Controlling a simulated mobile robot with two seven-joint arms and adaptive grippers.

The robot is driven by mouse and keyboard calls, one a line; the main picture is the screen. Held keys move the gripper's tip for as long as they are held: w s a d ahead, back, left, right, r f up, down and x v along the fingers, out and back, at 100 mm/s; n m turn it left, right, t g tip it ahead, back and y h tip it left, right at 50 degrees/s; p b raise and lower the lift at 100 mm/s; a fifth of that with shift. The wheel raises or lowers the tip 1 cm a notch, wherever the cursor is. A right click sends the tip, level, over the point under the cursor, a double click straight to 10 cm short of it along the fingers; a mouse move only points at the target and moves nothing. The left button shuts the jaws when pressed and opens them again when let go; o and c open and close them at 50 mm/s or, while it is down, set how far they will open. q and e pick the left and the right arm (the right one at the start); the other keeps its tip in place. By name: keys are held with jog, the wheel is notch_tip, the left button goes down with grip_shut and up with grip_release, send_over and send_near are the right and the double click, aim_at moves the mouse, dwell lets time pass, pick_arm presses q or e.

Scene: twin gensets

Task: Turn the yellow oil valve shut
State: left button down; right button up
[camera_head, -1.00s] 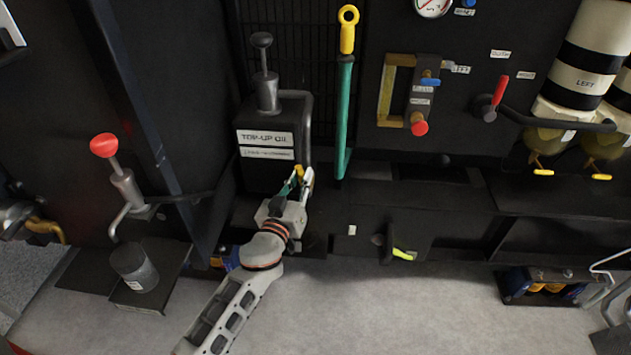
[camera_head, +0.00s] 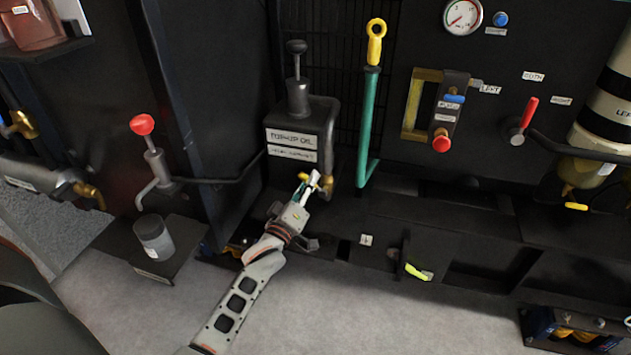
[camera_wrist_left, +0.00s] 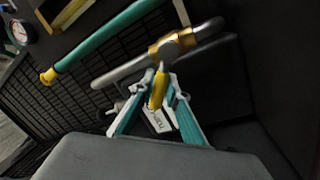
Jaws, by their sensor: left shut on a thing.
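The yellow oil valve handle (camera_wrist_left: 158,88) stands between the fingers of my left gripper (camera_wrist_left: 157,98) in the left wrist view. Its brass body (camera_wrist_left: 172,46) sits on a grey pipe just beyond the fingertips. In the head view my left gripper (camera_head: 312,183) is at the foot of the pipe beside the black top-up oil tank (camera_head: 293,118), shut on the handle. Only small bits of yellow show around the fingers there, so the handle's angle is hard to tell. My right gripper is not in view.
A green bar with a yellow ring end (camera_head: 370,110) stands close to the right of the gripper. A red-knobbed hand pump (camera_head: 150,160) and a grey cup (camera_head: 154,237) are at left. A yellow-green lever (camera_head: 418,272) is low at right. The floor in front is clear.

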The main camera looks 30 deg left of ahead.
pick_arm(q)
jog(key=n, duration=0.3)
jog(key=f+n+y, duration=0.1)
jog(key=shift+a+f+p, duration=0.1)
jog(key=shift+a+p, duration=0.3)
jog(key=shift+s+a+f+n+y, duration=0.1)
jog(key=shift+f+n+y, duration=0.2)
jog(key=shift+n, duration=0.6)
jog(key=shift+f+n+y, duration=0.25)
jog(key=shift+f+n, duration=0.1)
jog(key=shift+n, duration=0.55)
jog(key=shift+s+a+f+n+y, duration=0.1)
jog(key=shift+f+n+y, duration=0.2)
jog(key=shift+n, duration=0.6)
jog(key=shift+d, duration=0.1)
jog(key=c, duration=2)
grip_release()
jog(key=shift+w+f, duration=0.1)
jog(key=shift+o, duration=0.2)
jog(key=v, duration=1.2)
